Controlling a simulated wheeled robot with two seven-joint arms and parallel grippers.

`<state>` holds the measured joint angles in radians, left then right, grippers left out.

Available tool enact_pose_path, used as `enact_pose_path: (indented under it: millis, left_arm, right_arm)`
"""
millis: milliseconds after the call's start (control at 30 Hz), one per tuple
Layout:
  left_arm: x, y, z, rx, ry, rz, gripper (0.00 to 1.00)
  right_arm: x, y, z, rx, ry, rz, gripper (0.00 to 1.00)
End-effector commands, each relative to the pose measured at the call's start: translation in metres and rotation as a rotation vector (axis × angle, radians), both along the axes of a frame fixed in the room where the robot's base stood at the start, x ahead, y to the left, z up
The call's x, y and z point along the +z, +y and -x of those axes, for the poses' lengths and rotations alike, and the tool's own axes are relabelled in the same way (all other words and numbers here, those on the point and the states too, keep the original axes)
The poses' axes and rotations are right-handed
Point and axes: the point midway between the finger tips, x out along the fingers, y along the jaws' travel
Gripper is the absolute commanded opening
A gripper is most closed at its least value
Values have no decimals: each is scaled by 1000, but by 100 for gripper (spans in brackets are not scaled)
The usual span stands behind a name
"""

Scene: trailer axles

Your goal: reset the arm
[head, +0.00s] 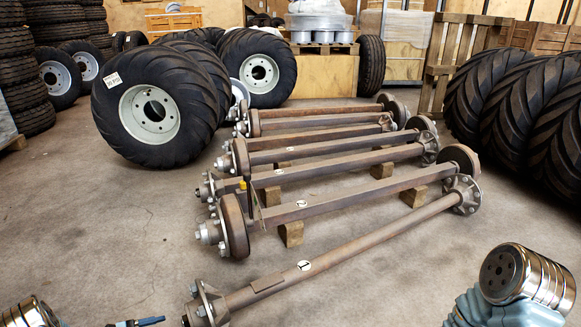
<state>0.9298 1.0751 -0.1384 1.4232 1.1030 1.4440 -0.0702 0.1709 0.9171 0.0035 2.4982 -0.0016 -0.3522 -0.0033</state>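Neither of my grippers shows in the head view. Parts of my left arm show at the bottom left edge, and a jointed part of my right arm shows at the bottom right. Several trailer axles lie on the floor in a row. The nearest axle (345,244), marked with a round white label, runs diagonally with a hub flange at each end. The axle behind it (345,202) has a drum at its left end and also a round label.
Wooden blocks (291,234) sit under the axles. A thin yellow-and-dark item (243,185) stands by the second axle's drum. A large wheel (150,115) stands behind left, big tyres (500,95) at right.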

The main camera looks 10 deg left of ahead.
Motion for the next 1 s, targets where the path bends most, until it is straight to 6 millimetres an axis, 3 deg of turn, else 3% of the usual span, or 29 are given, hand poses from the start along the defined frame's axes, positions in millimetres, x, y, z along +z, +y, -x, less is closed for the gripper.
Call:
enact_pose_path:
  millis: [67, 367, 567, 833, 1000]
  left_arm:
    - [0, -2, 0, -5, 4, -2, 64]
    - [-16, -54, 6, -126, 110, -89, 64]
    - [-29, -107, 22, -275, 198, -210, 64]
    - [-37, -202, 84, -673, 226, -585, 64]
    - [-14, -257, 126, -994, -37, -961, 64]
  right_arm:
    - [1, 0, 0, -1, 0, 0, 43]
    - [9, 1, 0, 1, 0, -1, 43]
    - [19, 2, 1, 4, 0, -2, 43]
    - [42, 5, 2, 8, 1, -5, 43]
    - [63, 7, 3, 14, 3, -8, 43]
